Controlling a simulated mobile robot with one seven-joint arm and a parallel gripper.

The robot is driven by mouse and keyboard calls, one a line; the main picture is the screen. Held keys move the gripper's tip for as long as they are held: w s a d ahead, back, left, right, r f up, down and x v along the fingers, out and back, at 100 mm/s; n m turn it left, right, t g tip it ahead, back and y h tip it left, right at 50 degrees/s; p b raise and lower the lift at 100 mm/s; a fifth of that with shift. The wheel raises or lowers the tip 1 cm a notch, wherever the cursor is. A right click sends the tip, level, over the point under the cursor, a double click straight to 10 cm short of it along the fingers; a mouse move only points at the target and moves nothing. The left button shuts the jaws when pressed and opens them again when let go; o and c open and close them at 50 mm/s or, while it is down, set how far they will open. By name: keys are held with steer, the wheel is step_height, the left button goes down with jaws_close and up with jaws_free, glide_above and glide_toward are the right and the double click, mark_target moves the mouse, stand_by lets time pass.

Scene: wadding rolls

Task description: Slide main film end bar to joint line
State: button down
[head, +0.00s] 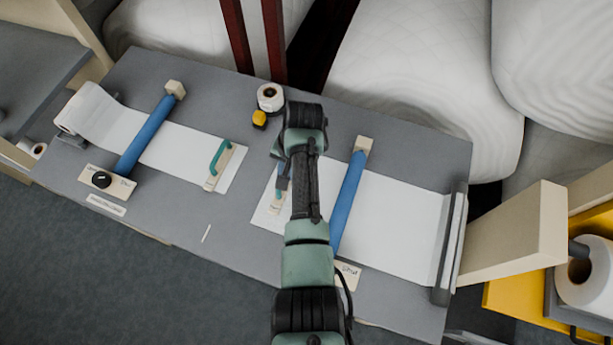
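Two white film strips lie on the grey table. The left strip (185,148) ends in a pale end bar with a green handle (219,163). The right strip (398,220) ends in another pale end bar (275,204), partly hidden by my arm; I cannot tell which film is the main one. A short white line (207,233) on the table, near the gap between the strips, may mark the joint line. My gripper (281,178) is over the right end bar's handle. Its fingers are largely hidden, so I cannot tell whether they are open or touch the handle.
Blue rollers (145,135) and (347,200) cross the two strips. A small white roll (270,97) and a yellow item (259,119) stand at the back edge. Label plates lie near the front edge. Large white rolls (420,85) are behind the table.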

steer(key=w+a+b, duration=0.1)
steer(key=a, duration=0.1)
steer(key=a+b, duration=0.1)
steer(key=a, duration=0.2)
steer(key=w+a+b, duration=0.1)
steer(key=a, duration=0.2)
steer(key=shift+w, duration=0.35)
steer(key=shift+w+a+r, duration=0.1)
steer(key=shift+a, duration=0.25)
steer(key=c, duration=0.8)
jaws_free()
steer(key=shift+a, duration=0.1)
steer(key=shift+c, duration=0.2)
step_height(320, 180, up, 13)
steer(key=d+b, duration=0.1)
steer(key=d, duration=0.1)
steer(key=shift+s+d, duration=0.25)
steer(key=shift+s, duration=0.15)
